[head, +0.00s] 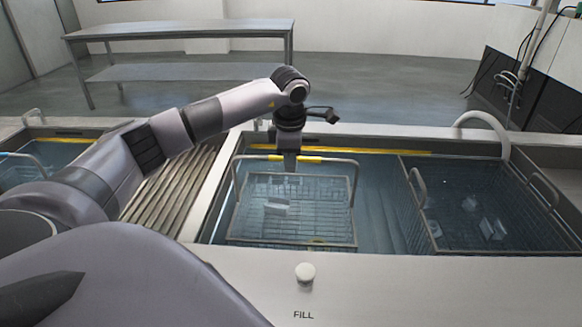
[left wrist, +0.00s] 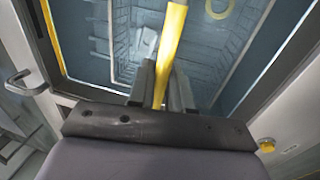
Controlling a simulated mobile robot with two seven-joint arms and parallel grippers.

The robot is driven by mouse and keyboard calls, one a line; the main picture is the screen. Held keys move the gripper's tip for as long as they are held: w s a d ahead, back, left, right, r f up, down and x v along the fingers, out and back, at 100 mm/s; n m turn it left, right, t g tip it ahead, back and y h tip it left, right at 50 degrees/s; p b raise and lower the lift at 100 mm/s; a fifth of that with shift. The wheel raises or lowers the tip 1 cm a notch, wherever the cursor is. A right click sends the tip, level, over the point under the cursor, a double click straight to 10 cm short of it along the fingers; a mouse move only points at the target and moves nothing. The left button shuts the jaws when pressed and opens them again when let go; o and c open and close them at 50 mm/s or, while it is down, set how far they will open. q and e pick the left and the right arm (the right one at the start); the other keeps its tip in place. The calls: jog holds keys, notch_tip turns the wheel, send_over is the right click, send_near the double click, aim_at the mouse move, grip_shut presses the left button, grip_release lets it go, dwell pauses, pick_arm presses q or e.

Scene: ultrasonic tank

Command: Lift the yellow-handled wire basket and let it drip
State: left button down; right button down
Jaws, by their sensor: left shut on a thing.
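The wire basket (head: 300,239) sits in the middle tank, with its bail handle raised and a yellow grip (head: 312,159) at the top. Small pale parts (head: 276,206) lie inside it. My left gripper (head: 291,165) points down and is shut on the yellow grip. In the left wrist view the yellow handle (left wrist: 172,45) runs between the two fingers (left wrist: 162,88), and the basket shows below. The basket appears low in the tank; I cannot tell whether it touches the bottom. My right gripper is not in view.
A second wire basket (head: 470,249) with pale parts stands in the tank on the right. A ribbed drainboard (head: 172,180) lies left of the middle tank.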

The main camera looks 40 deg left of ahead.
pick_arm(q)
notch_tip(320, 180, up, 20)
jog(key=p, duration=0.3)
jog(key=shift+r, duration=0.1)
dwell(6.0)
